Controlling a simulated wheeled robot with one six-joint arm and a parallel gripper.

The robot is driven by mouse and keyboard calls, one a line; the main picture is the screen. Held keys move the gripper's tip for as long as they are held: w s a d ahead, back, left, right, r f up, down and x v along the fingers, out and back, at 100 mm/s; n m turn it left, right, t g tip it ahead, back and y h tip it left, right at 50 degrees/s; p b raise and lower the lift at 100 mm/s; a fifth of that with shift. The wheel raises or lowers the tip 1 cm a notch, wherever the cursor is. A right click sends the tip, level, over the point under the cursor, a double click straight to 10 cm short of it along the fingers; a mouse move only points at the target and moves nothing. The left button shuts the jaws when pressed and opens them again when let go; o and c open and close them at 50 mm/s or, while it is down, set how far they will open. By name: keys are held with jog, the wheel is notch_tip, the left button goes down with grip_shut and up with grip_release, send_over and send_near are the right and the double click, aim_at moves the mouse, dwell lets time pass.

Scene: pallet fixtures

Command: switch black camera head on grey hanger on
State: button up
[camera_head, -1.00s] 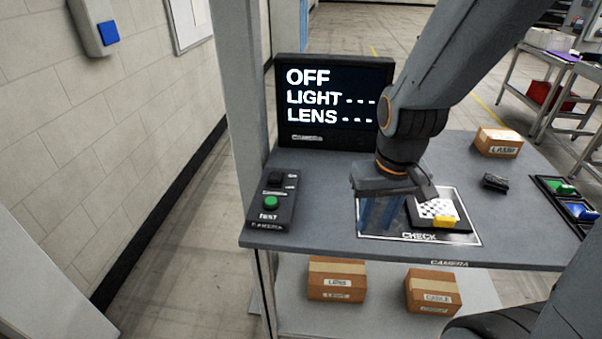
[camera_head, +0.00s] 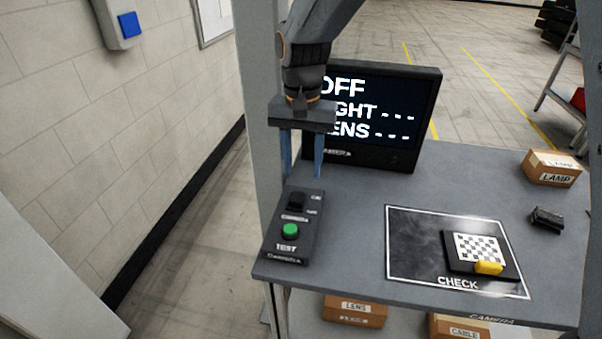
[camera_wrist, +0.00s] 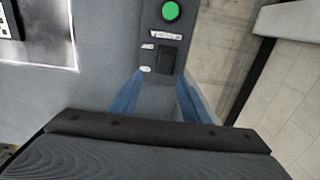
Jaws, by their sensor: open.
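A dark control box (camera_head: 278,246) labelled CAMERA lies at the table's left edge. It carries a black rocker switch (camera_head: 296,202) marked ON at its far end and a green TEST button (camera_head: 290,231) nearer. My gripper (camera_head: 303,174) is open and empty, its blue fingers pointing down just beyond the switch. In the wrist view the switch (camera_wrist: 167,60) lies just ahead of the fingertips, around the middle of the gap, and the green button (camera_wrist: 171,11) is farther up. The monitor (camera_head: 400,150) reads OFF, with dashes for LIGHT and LENS. I see no camera head or hanger.
A grey post (camera_head: 257,60) stands left of the monitor. A LAMP box (camera_head: 553,168) and a small black part (camera_head: 547,218) lie right. The table between box and mat is clear.

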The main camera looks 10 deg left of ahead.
aim_at(298, 194)
jog(key=shift+w+a, duration=0.15)
jog(key=shift+a, duration=0.4)
jog(key=shift+f, duration=0.35)
jog(key=shift+f+p, duration=1.05)
jog(key=shift+f, duration=2.4)
